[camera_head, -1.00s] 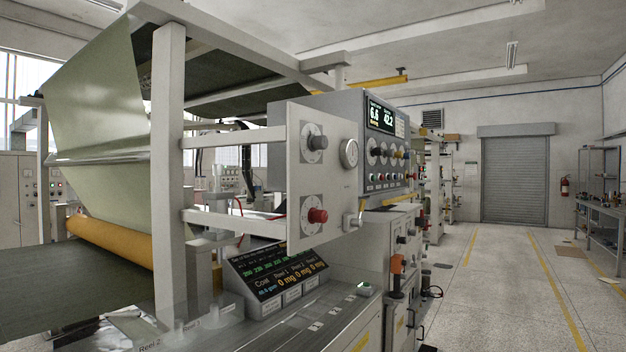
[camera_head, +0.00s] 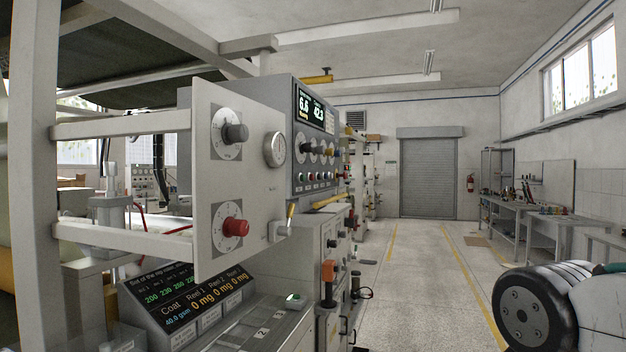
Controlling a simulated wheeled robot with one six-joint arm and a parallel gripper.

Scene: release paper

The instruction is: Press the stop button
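A light grey upright plate (camera_head: 225,185) on the machine at left centre carries a red round knob or button (camera_head: 236,227) low down and a dark grey knob (camera_head: 235,133) above it. Behind it, a grey control box (camera_head: 312,135) has a lit display, a row of knobs and a row of small coloured buttons (camera_head: 311,178). No stop label is readable, so I cannot tell which one is the stop button. My gripper is not in view.
A tilted lit display (camera_head: 190,300) stands below the plate. A black wheel-like part (camera_head: 537,309) on a white body fills the lower right corner; I cannot tell whether it is mine. Between it and the machine is clear floor (camera_head: 425,290). A workbench (camera_head: 530,215) stands at the right wall.

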